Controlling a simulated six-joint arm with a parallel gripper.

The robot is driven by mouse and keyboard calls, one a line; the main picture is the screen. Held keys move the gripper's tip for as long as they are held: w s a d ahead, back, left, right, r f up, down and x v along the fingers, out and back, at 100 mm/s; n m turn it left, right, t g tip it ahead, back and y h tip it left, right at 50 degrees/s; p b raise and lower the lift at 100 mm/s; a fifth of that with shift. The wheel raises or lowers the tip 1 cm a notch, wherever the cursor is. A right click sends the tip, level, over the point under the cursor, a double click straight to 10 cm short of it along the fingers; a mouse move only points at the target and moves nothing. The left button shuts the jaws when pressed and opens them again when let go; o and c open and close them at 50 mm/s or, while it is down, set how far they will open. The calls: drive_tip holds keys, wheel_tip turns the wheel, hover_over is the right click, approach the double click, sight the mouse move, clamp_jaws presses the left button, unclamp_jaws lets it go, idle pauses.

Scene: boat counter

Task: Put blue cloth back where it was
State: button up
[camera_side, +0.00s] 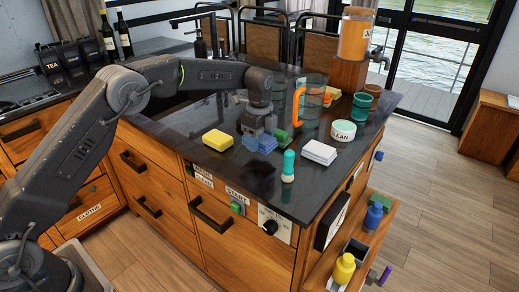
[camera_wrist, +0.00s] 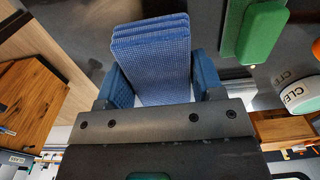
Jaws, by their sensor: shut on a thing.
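The blue cloth (camera_side: 261,144) is a folded, woven blue stack at the middle of the dark counter. My gripper (camera_side: 259,137) points down and is shut on it. In the wrist view the folded blue cloth (camera_wrist: 152,55) sits between the two blue fingers of my gripper (camera_wrist: 158,80), its layered edge facing away. I cannot tell whether the cloth touches the counter or hangs just above it. A closed drawer labelled CLOTHS (camera_side: 88,213) is in the cabinet at the lower left.
A yellow sponge (camera_side: 217,140) lies left of the cloth, a green block (camera_side: 281,136) close on its right. A teal-topped bottle (camera_side: 288,166), folded white cloths (camera_side: 319,152), a white CLEAN tub (camera_side: 343,130) and an orange-handled jug (camera_side: 311,100) stand further right. The counter's front-left is clear.

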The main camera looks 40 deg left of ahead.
sight(260, 157)
drive_tip(key=shift+f, duration=1.9)
drive_tip(key=shift+f, duration=0.1)
drive_tip(key=shift+f, duration=0.1)
drive_tip(key=o, duration=0.9)
